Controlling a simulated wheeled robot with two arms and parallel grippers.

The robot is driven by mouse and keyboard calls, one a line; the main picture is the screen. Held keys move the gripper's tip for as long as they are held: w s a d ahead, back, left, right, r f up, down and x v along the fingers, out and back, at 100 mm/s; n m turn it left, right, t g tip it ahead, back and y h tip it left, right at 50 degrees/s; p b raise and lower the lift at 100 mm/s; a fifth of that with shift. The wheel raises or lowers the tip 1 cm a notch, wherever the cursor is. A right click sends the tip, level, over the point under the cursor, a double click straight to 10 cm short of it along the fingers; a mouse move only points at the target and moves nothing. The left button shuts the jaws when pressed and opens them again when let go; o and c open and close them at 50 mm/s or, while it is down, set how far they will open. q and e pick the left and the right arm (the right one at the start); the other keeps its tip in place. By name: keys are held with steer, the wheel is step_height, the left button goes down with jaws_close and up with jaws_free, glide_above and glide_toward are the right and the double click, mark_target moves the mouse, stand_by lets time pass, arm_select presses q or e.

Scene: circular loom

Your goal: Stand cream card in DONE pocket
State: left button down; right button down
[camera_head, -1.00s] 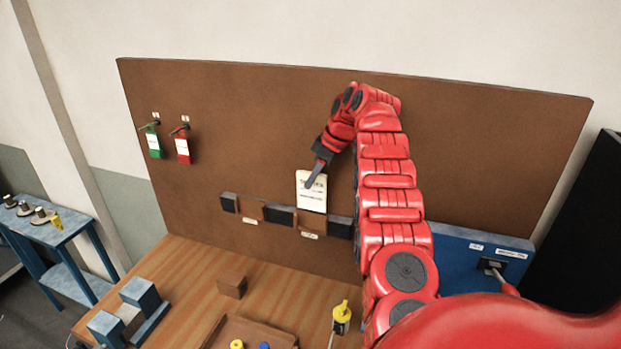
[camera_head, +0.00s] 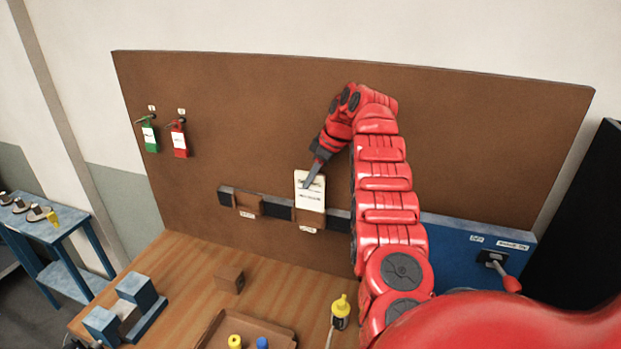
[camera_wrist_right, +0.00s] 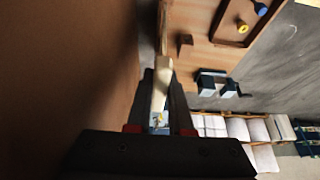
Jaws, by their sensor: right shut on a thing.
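The cream card (camera_head: 312,193) is upright against the brown board, with dark print lines on its face. My right gripper (camera_head: 309,183) is shut on its upper part. In the right wrist view the card (camera_wrist_right: 160,88) shows nearly edge-on between the fingers. The card's lower edge meets the top of the right-hand brown pocket (camera_head: 309,219) on the board; I cannot tell how far it is inside. A second pocket (camera_head: 247,203) is to the left. Each has a small white label below, too small to read. My left gripper is not in view.
Green (camera_head: 150,138) and red (camera_head: 179,141) tags hang on hooks at the board's upper left. Below are a wooden block (camera_head: 229,279), a tray (camera_head: 215,331), a yellow-capped bottle (camera_head: 341,308) and a blue fixture (camera_head: 136,291). A blue panel (camera_head: 455,245) stands right of my arm.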

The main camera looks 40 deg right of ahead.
steer(key=shift+w+a, duration=0.1)
stand_by(0.3)
steer(key=shift+f, duration=0.1)
steer(key=b, duration=0.4)
glide_above(310, 210)
steer(key=shift+w+f, duration=0.1)
steer(key=shift+f, duration=2)
steer(key=c, duration=1.3)
jaws_free()
steer(key=shift+f, duration=0.1)
steer(key=o, duration=0.6)
steer(key=shift+c, duration=0.2)
steer(key=shift+r, duration=0.25)
